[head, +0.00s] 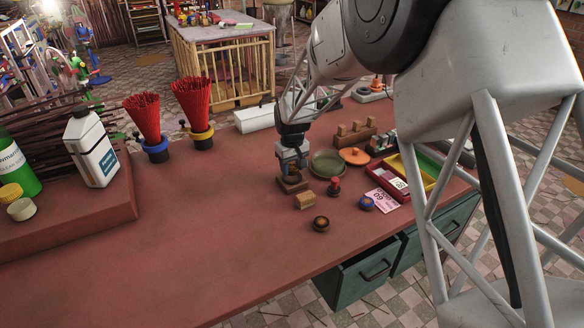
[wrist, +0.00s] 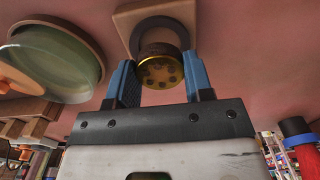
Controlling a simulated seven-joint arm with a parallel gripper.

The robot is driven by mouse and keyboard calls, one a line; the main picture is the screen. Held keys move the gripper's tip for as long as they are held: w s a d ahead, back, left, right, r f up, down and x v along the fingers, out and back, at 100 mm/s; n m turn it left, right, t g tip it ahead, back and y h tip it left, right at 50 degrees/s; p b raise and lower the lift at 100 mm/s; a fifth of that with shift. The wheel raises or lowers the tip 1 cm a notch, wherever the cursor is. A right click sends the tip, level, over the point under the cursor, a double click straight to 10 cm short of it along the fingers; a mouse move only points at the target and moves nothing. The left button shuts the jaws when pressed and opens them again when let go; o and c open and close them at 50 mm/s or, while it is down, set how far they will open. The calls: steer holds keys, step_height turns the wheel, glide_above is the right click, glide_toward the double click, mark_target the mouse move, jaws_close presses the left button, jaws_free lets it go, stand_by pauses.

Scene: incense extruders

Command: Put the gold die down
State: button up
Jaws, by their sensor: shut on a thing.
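My gripper (head: 291,160) is over the middle of the red-brown table, pointing down. In the wrist view its two blue fingers (wrist: 160,84) are shut on the gold die (wrist: 160,74), a short round piece whose face has several holes. Just beyond the die is a square tan wooden block with a dark ring (wrist: 158,28); in the head view this block (head: 292,186) lies right below the fingertips. The die overlaps the ring in the wrist view, and I cannot tell whether they touch. The fingers hide the die in the head view.
A green dish (head: 328,164) and an orange lid (head: 354,156) are right of the gripper. A small wooden block (head: 305,201), a dark round piece (head: 321,224), a red-topped piece (head: 334,186) and a blue piece (head: 366,203) lie nearby. The table's left middle is clear.

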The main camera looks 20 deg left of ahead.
mark_target(292, 167)
steer(key=shift+f, duration=0.3)
steer(key=shift+f, duration=0.55)
steer(key=o, duration=1.2)
steer(key=shift+c, duration=0.2)
steer(key=shift+r, duration=0.1)
step_height(292, 167, up, 13)
stand_by(0.7)
